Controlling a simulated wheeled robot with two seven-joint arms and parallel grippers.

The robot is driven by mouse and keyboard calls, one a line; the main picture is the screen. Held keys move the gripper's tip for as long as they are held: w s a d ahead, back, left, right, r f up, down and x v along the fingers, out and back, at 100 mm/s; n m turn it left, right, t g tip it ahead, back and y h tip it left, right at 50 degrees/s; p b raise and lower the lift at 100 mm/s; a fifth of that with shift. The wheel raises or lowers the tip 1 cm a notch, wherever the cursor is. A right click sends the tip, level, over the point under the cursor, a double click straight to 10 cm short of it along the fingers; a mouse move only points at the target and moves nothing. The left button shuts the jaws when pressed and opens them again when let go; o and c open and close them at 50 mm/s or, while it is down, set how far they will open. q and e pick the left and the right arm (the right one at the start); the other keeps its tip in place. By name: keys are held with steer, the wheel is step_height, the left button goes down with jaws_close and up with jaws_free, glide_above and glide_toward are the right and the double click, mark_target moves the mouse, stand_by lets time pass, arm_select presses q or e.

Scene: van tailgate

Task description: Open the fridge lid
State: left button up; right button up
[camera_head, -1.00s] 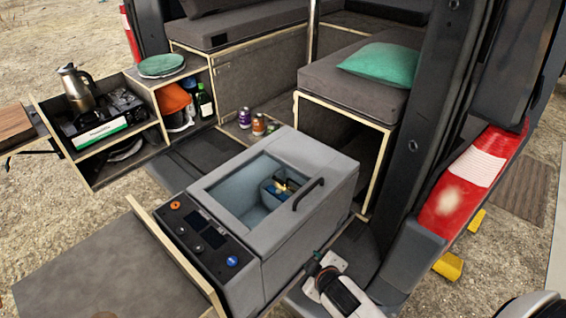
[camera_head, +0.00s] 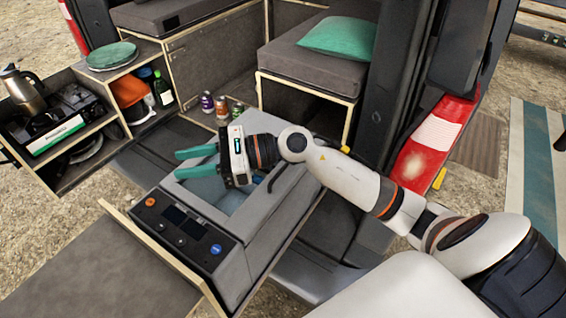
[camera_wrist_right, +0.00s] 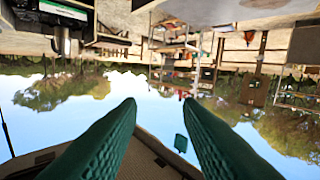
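The grey fridge (camera_head: 262,250) stands in front of the van's opening, with a dark control panel (camera_head: 182,228) on its near left side. Its lid (camera_head: 285,212) lies flat on top, with a window (camera_head: 232,198) showing part of the inside. A dark bar handle (camera_head: 280,176) is on the lid, just right of my gripper. My right gripper (camera_head: 180,164) is above the fridge, pointing left. Its two green fingers are apart with nothing between them, also seen in the right wrist view (camera_wrist_right: 158,120). My arm hides part of the lid. My left gripper is out of view.
A wooden-edged panel (camera_head: 165,258) borders the fridge at the near left. A shelf unit with a kettle (camera_head: 22,88) and bottle (camera_head: 162,90) is at left. Small cans (camera_head: 221,106) stand behind the fridge. A cushioned bench (camera_head: 318,68) and the van's pillar (camera_head: 405,75) are right.

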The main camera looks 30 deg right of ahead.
steer(key=w+d+f+n+g+h, duration=0.1)
steer(key=d+f+n+g+h, duration=0.2)
steer(key=d+f+n+h, duration=0.35)
steer(key=n+g+h, duration=0.2)
steer(key=h, duration=0.7)
glide_toward(283, 169)
steer(key=shift+y, duration=0.25)
steer(key=f+p, duration=0.1)
steer(key=f, duration=0.2)
steer(key=w+f+p, duration=0.1)
steer(key=f+p, duration=0.1)
steer(key=f, duration=0.1)
steer(key=shift+w+f, duration=0.1)
steer(key=shift+f, duration=0.1)
steer(key=shift+w+a+f, duration=0.1)
steer(key=shift+f, duration=0.55)
jaws_close()
